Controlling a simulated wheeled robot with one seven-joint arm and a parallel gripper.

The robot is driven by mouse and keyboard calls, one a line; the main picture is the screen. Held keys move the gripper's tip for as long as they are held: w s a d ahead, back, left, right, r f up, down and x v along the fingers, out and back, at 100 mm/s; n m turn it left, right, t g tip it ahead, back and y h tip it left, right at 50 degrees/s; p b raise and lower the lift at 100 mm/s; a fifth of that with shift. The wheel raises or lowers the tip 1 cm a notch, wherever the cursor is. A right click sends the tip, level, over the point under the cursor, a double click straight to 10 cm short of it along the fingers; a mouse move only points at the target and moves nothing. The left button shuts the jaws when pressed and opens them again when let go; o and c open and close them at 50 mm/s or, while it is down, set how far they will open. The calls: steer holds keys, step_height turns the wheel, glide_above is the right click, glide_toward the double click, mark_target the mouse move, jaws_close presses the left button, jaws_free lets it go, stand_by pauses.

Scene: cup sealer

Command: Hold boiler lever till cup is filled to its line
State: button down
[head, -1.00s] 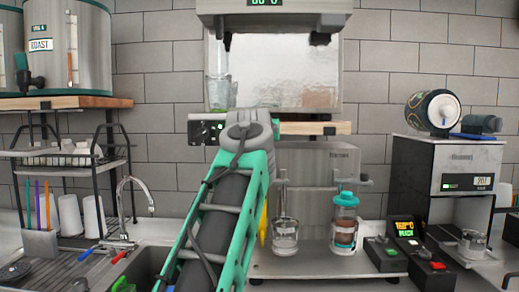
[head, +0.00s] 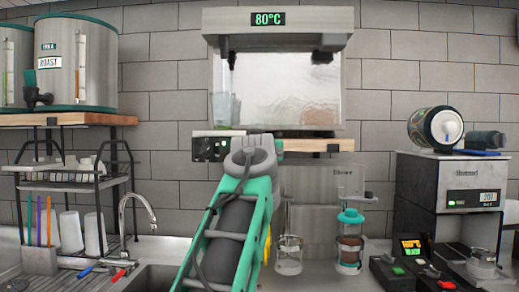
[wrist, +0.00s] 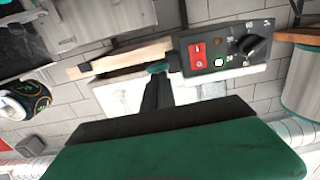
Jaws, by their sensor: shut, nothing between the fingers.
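The steel unit with the green 80°C display (head: 268,19) is at the top middle of the head view; I take it as the boiler. I cannot clearly pick out its lever. A clear glass cup (head: 289,256) stands on the lower counter, right of my arm; its line and level are too small to read. A greenish clear vessel (head: 224,108) shows behind the pane at left. In the head view my gripper is hidden behind my arm. In the wrist view my gripper (wrist: 158,77) is shut, its dark fingers beside a small teal part near the wooden shelf.
A control panel (wrist: 223,49) with a red switch and black knob is close to the fingers. A teal-topped jar (head: 350,242) stands right of the cup. A dish rack (head: 70,178) and tap are left. A grinder-like machine (head: 448,200) is right.

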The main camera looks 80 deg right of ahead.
step_height(320, 180, up, 5)
steer(key=p, duration=0.4)
steer(key=b+v, duration=0.3)
steer(key=v, duration=0.7)
steer(key=shift+a+f, duration=0.4)
steer(key=shift+f, duration=0.05)
